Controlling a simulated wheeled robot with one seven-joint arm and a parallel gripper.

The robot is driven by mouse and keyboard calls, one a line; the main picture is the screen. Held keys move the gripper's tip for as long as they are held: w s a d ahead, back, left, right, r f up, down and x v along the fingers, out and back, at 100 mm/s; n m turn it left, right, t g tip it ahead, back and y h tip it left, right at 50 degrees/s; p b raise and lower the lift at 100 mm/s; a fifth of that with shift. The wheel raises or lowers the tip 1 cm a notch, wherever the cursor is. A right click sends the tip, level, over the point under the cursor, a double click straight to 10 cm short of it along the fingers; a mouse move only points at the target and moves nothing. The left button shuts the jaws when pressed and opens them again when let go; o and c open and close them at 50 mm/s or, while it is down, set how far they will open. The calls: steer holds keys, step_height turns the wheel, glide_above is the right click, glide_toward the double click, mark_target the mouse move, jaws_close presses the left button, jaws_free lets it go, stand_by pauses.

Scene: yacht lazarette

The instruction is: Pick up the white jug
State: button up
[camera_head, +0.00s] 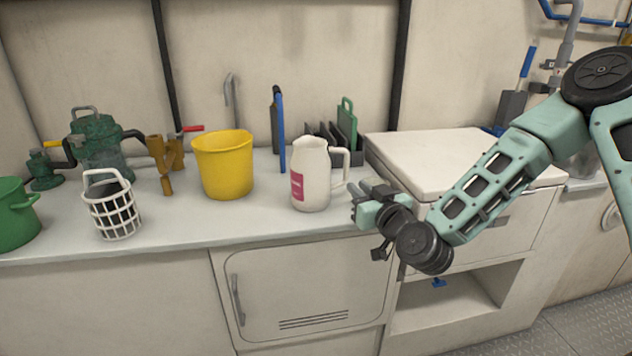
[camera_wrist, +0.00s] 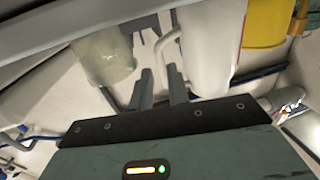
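The white jug (camera_head: 311,178) stands upright on the counter, with a pink label and a handle on its right side. My gripper (camera_head: 357,199) is just right of the jug, at about the height of its lower half, pointing toward the handle side. In the wrist view the jug (camera_wrist: 212,55) is at upper middle right, with its handle toward the fingers. My gripper (camera_wrist: 160,72) shows two fingers apart, with a gap between them. It is open and holds nothing. The handle lies close to the fingertips; I cannot tell whether they touch.
A yellow bucket (camera_head: 224,165) stands left of the jug. A white basket (camera_head: 111,208) and green pot (camera_head: 14,215) are further left. Behind the jug are a dark rack (camera_head: 325,137) and blue-edged upright item (camera_head: 280,130). A raised white lid (camera_head: 440,160) lies right.

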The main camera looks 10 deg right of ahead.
mark_target(347, 176)
steer(key=w, duration=0.3)
steer(key=w+a, duration=0.1)
steer(key=w, duration=0.1)
steer(key=shift+w+b, duration=0.1)
steer(key=shift+b, duration=0.3)
jaws_close()
steer(key=shift+r, duration=0.1)
